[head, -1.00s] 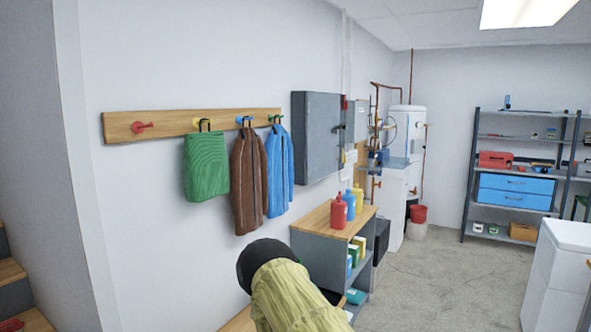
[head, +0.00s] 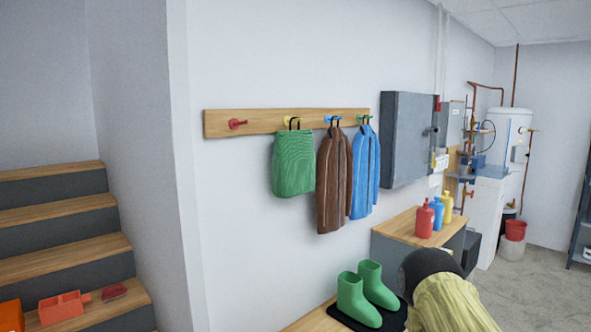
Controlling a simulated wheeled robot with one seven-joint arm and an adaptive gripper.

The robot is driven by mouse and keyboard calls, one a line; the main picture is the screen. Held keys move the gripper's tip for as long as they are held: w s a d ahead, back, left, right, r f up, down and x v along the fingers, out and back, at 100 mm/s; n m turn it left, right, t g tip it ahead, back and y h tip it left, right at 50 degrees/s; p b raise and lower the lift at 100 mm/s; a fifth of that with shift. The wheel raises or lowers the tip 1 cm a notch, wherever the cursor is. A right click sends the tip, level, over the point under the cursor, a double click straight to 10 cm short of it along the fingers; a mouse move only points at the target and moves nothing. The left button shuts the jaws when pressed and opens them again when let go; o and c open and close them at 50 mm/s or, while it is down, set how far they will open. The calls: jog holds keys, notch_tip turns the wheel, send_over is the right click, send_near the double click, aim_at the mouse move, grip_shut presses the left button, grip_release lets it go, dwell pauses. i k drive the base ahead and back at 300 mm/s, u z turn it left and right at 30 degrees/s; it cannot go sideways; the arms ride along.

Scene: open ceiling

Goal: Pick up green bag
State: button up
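The green bag (head: 293,165) hangs by a dark handle from the yellow peg (head: 291,121) on a wooden wall rack (head: 262,121). It hangs flat near the wall, left of a brown jacket. My arm, in a yellow-green sleeve with a dark rounded joint, shows at the lower right, below and to the right of the bag and well apart from it. My gripper itself does not show, so its opening is hidden.
A brown jacket (head: 333,182) and a blue jacket (head: 365,173) hang right of the bag. Green boots (head: 357,302) stand on a dark mat below. Bottles (head: 424,218) stand on a cabinet (head: 403,226). Wooden stairs (head: 60,243) are at left; the wall below the bag is clear.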

aim_at(294, 155)
jog(key=u, duration=0.1)
jog(key=i, duration=1.05)
jog(key=u, duration=0.2)
